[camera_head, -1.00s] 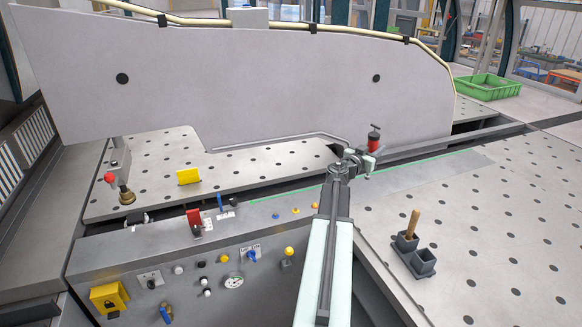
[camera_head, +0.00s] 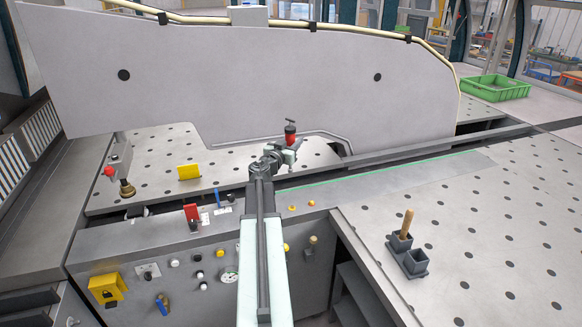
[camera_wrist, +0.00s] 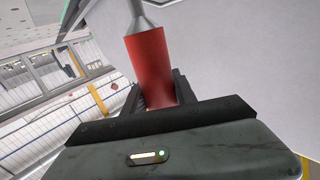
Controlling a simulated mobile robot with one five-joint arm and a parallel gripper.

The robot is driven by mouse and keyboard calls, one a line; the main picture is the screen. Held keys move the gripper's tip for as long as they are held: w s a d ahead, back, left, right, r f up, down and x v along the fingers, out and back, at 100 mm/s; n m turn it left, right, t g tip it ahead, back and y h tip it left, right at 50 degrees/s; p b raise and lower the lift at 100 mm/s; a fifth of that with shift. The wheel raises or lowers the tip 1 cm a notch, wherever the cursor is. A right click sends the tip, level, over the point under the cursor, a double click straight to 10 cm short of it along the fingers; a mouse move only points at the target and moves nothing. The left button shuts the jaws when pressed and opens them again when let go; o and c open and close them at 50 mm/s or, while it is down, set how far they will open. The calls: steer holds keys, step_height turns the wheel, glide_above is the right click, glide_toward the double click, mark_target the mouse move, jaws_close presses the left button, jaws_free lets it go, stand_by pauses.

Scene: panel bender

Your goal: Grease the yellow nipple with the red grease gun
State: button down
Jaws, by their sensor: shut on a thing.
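The red grease gun (camera_head: 290,135) is upright in my gripper (camera_head: 288,153), above the perforated table in front of the big grey panel. In the wrist view the gun's red barrel (camera_wrist: 150,60) is between the two dark fingers of my gripper (camera_wrist: 158,92), which are shut on it; its grey end runs out of the top of the view. Two small yellow-orange knobs, one left (camera_head: 292,208) and one right (camera_head: 311,203), stand on the front ledge, to the right of my arm. Which is the yellow nipple I cannot tell at this size.
A dark two-cup holder (camera_head: 416,263) with a wooden-handled tool (camera_head: 407,223) stands on the right table (camera_head: 500,220). A yellow block (camera_head: 189,172), a red switch (camera_head: 191,212) and a hanging brass-tipped post (camera_head: 122,170) are at left. The right table is mostly clear.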

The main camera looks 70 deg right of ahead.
step_height(320, 180, down, 11)
steer(key=d+m+g+b, duration=0.1)
steer(key=m+g+b, duration=0.1)
steer(key=b, duration=0.9)
steer(key=shift+s+d+f+g+y, duration=0.2)
steer(key=shift+s+g+y, duration=0.15)
steer(key=shift+g, duration=0.15)
step_height(320, 180, down, 6)
steer(key=b, duration=0.6)
steer(key=shift+a+f+b, duration=0.1)
steer(key=shift+f+b, duration=0.35)
steer(key=shift+b, duration=0.2)
step_height(320, 180, up, 7)
steer(key=p, duration=0.7)
steer(key=shift+r, duration=0.1)
stand_by(0.3)
